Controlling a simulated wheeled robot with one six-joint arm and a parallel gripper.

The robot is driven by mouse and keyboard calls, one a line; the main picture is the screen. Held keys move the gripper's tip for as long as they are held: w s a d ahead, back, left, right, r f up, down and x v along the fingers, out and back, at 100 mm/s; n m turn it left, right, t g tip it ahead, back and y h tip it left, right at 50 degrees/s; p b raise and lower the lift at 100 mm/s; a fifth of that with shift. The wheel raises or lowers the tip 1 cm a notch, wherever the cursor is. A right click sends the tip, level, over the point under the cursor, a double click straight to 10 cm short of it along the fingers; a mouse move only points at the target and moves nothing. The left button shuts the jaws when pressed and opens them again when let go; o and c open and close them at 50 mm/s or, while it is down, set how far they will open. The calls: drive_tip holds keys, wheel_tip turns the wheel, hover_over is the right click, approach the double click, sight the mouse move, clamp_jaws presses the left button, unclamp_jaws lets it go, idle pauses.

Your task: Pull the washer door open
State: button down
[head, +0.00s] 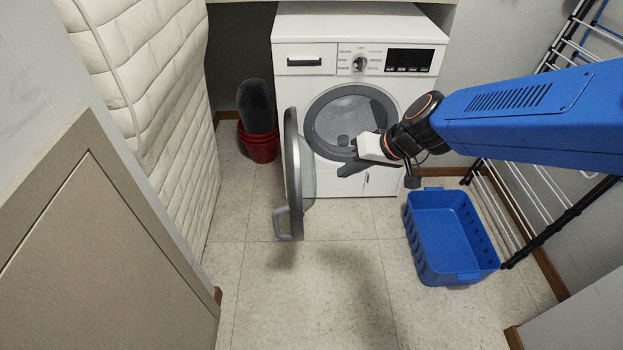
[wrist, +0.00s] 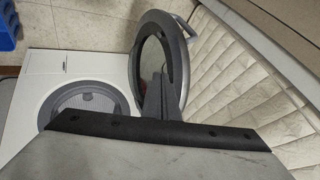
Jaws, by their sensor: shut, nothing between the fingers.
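The white washer (head: 359,30) stands against the back wall. Its round door (head: 292,165) is swung well open to the left, standing edge-on to the head camera, with the grey handle (head: 281,222) at its free edge. The dark drum opening (head: 342,118) is uncovered. My gripper (head: 345,171) is shut and empty in front of the opening, on the inner side of the door. In the wrist view my fingers (wrist: 160,97) overlap the door's ring (wrist: 178,62); I cannot tell whether they touch it. The washer front (wrist: 48,82) also shows there.
A blue basket (head: 450,238) sits on the floor at the right, near a folding drying rack (head: 530,195). A red bucket (head: 258,146) stands left of the washer. A quilted mattress (head: 165,110) lines the left wall. Tiled floor in front is clear.

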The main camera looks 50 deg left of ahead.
drive_tip(key=s+a+f, duration=0.4)
drive_tip(key=a+f, duration=0.4)
drive_tip(key=shift+s, duration=0.2)
drive_tip(key=shift+a, duration=0.2)
idle(0.3)
drive_tip(key=s+a, duration=1.2)
drive_tip(key=shift+s+a, duration=0.15)
drive_tip(key=shift+a, duration=0.2)
